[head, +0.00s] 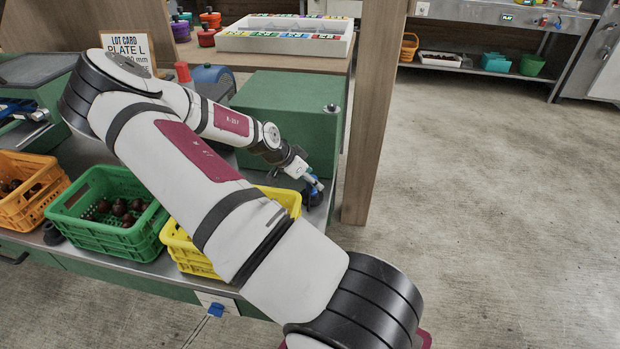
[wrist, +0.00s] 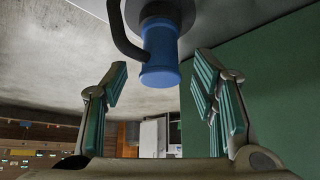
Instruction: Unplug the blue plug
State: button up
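The blue plug (wrist: 160,55) shows at the top middle of the wrist view, a blue cylinder seated against a round grey base, with a dark cable curving beside it. In the head view a dark blue piece (head: 312,198) shows just below my gripper (head: 317,184), by the green box's right end. My gripper (wrist: 162,95) is open. Its teal-padded fingers stand left and right of the plug's free end, with a gap on both sides. Nothing is held. My arm hides part of the bench.
A green box (head: 290,105) stands close beside my gripper. A wooden post (head: 375,110) is to its right. Yellow (head: 190,250), green (head: 105,235) and orange (head: 35,210) crates line the bench front. Another small blue part (head: 216,310) is on the front edge. The floor right is clear.

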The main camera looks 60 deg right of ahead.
jog(key=v, duration=1.2)
dwell(0.3)
jog(key=shift+a, duration=0.15)
